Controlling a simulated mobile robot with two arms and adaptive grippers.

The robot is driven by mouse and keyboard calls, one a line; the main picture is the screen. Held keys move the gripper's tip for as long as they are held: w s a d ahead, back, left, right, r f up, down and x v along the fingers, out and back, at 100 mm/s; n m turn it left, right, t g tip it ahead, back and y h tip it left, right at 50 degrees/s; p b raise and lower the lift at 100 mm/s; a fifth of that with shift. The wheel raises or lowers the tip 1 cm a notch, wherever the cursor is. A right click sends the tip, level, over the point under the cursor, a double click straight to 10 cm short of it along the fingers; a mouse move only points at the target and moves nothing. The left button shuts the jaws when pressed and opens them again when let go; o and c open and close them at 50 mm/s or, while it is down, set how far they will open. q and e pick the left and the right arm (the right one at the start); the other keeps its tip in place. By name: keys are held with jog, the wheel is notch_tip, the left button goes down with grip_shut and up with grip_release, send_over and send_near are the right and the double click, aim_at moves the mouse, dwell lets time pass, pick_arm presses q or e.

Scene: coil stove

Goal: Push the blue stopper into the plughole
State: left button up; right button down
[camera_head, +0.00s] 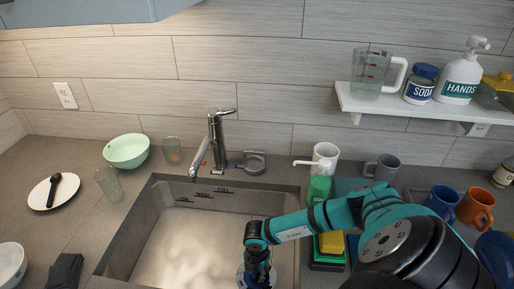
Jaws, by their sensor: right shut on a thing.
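My right gripper (258,280) reaches down into the right part of the grey sink (180,245), near the bottom edge of the head view. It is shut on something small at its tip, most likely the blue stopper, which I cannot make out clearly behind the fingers. A pale metal ring, probably the plughole, shows in part around the fingertips on the sink floor. The gripper hides most of it, so I cannot tell how the stopper sits in it. My left gripper is not in view.
The faucet (215,140) stands behind the sink. A green bowl (126,150) and glasses are at the left. Mugs (475,207) are farther right.

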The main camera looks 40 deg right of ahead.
jog(key=shift+f, duration=0.35)
jog(key=shift+f, duration=0.15)
jog(key=c, duration=1.1)
grip_release()
jog(key=shift+r, duration=0.45)
notch_tip(320, 180, up, 12)
jog(key=shift+f+b, duration=0.2)
jog(key=shift+b, duration=0.85)
